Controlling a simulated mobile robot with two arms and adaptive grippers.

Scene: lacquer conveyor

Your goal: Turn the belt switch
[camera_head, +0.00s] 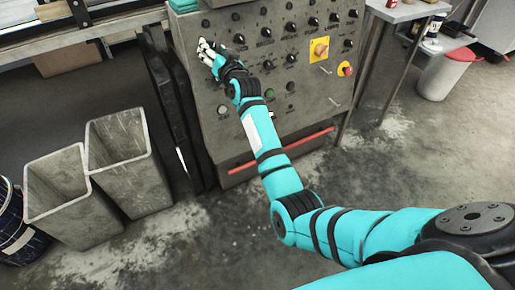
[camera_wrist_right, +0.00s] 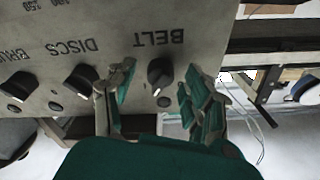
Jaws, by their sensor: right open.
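The belt switch (camera_wrist_right: 160,72) is a black rotary knob with a light pointer mark, under the upside-down label "BELT" in the right wrist view. My right gripper (camera_wrist_right: 150,88) is open, with one finger on each side of the knob and a visible gap to both. In the head view my right gripper (camera_head: 208,52) is at the upper left of the grey control panel (camera_head: 225,135), and it hides the knob there. My left gripper is not in view.
More knobs sit beside the belt switch, one labelled "DISCS" (camera_wrist_right: 80,80). The panel also has yellow-backed buttons (camera_head: 319,48) and a red bar (camera_head: 280,150). Two grey bins (camera_head: 125,165) stand left of it. A metal table (camera_head: 405,10) stands to the right.

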